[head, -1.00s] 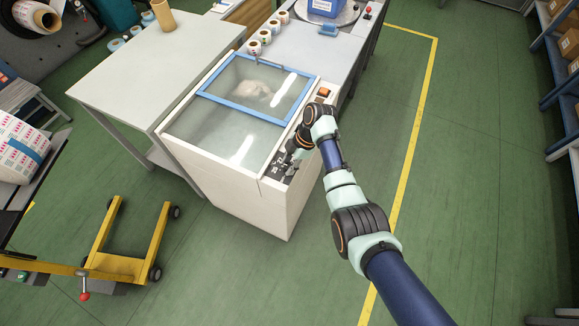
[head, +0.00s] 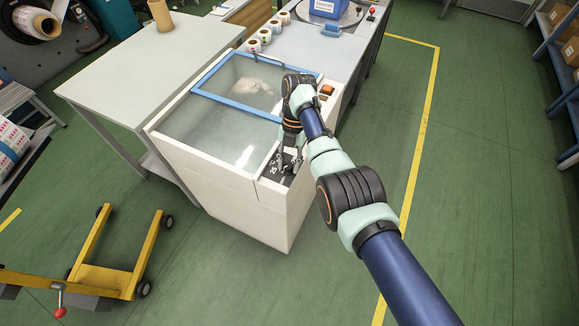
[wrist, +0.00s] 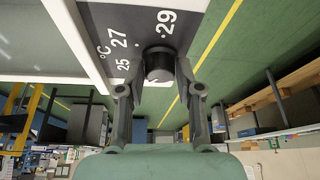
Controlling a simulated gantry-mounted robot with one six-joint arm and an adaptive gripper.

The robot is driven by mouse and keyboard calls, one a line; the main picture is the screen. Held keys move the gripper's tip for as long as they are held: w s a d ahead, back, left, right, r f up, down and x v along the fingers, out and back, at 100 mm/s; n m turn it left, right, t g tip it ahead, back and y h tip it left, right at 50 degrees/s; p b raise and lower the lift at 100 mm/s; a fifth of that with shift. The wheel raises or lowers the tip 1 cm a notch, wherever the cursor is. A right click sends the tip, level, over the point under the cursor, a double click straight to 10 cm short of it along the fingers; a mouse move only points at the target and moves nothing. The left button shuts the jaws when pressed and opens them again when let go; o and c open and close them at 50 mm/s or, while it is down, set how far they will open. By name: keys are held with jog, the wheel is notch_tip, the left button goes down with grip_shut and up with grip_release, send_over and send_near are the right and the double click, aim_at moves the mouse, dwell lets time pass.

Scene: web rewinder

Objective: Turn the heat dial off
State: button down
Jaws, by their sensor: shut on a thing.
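The heat dial (wrist: 158,66) is a dark round knob on a black panel (wrist: 128,33) with white marks 25, 27, 29 and °C in the wrist view. My gripper (wrist: 160,72) is shut on the dial, with one finger on either side of it. The dial's pointer is not clear. In the head view my gripper (head: 287,162) reaches down to the dark panel at the front right corner of the white machine (head: 222,195). The dial itself is hidden there by the fingers.
A blue-framed clear lid (head: 245,85) lies just left of my arm on the machine. An orange switch (head: 327,90) sits behind the gripper. A grey table (head: 140,75) stands to the left, with a yellow cart (head: 115,275) in front. The green floor at right is clear.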

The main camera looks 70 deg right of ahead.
jog(key=c, duration=1.9)
grip_release()
jog(key=n+g+b, duration=0.1)
jog(key=n, duration=0.1)
jog(key=n+g+b, duration=0.1)
jog(key=n, duration=0.2)
jog(key=shift+w+a+f+h, duration=0.1)
jog(key=shift+w+f+h, duration=0.05)
jog(key=shift+h, duration=0.25)
jog(key=shift+n+b, duration=0.3)
jog(key=shift+n, duration=0.1)
jog(key=o, duration=1.2)
jog(key=shift+c, duration=0.2)
